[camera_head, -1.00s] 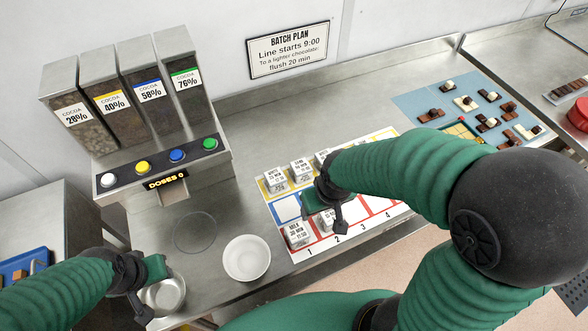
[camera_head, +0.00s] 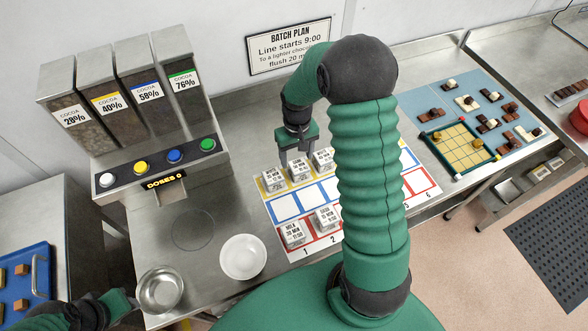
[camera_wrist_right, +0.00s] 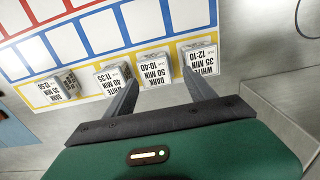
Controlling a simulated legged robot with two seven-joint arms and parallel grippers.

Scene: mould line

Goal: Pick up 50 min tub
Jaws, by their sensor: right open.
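The 50 min tub (camera_wrist_right: 153,66), a small pale block with a "DARK 50 MIN 10:40" label, stands in the yellow row of the mat. In the head view it is the second tub from the left (camera_head: 299,170). My right gripper (camera_head: 297,157) is over it, pointing down, open and empty. In the right wrist view the fingertips (camera_wrist_right: 160,74) are either side of this tub, with no clear contact. My left gripper (camera_head: 128,303) is at the lower left beside the metal bowl; its jaws are not clear.
A white 35 min tub (camera_wrist_right: 200,56) and a white 40 min tub (camera_wrist_right: 113,74) flank it closely. Two tubs stand in the red row, one a 30 min tub (camera_head: 292,235). A white bowl (camera_head: 243,257), metal bowl (camera_head: 160,290) and cocoa dispenser (camera_head: 150,165) are left.

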